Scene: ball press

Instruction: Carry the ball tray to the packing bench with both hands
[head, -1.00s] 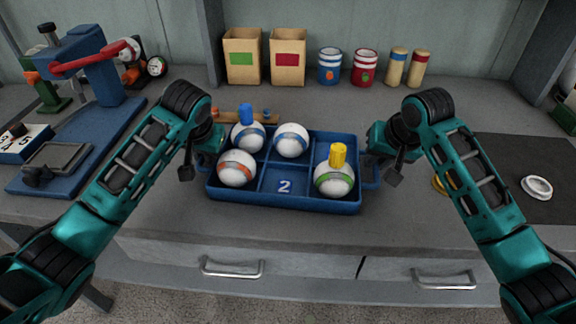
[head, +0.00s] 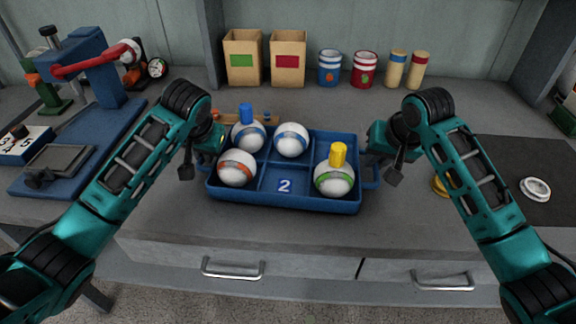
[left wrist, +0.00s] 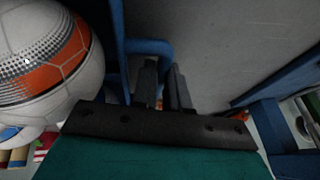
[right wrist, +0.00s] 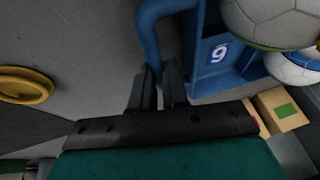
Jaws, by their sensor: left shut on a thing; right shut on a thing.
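The blue ball tray (head: 262,199) is level over the grey bench; I cannot tell whether it touches the top. It holds a blue-banded ball (head: 248,138) with a blue cylinder on it, another blue-banded ball (head: 291,141), an orange-banded ball (head: 237,168) and a green-banded ball (head: 333,180) with a yellow cylinder on it. The front middle compartment, marked 2, is empty. My left gripper (left wrist: 163,84) is shut on the tray's left handle (left wrist: 150,47). My right gripper (right wrist: 158,86) is shut on the right handle (right wrist: 149,30). Fingertip contact is partly hidden.
A blue press (head: 92,68) stands at the left. Two paper bags (head: 243,68), (head: 289,68), striped cans (head: 330,68), (head: 364,70) and two tan cylinders stand behind the tray. A dark mat (head: 515,175) with a white ring (head: 536,188) lies right. Drawer handles (head: 232,271) stick out in front.

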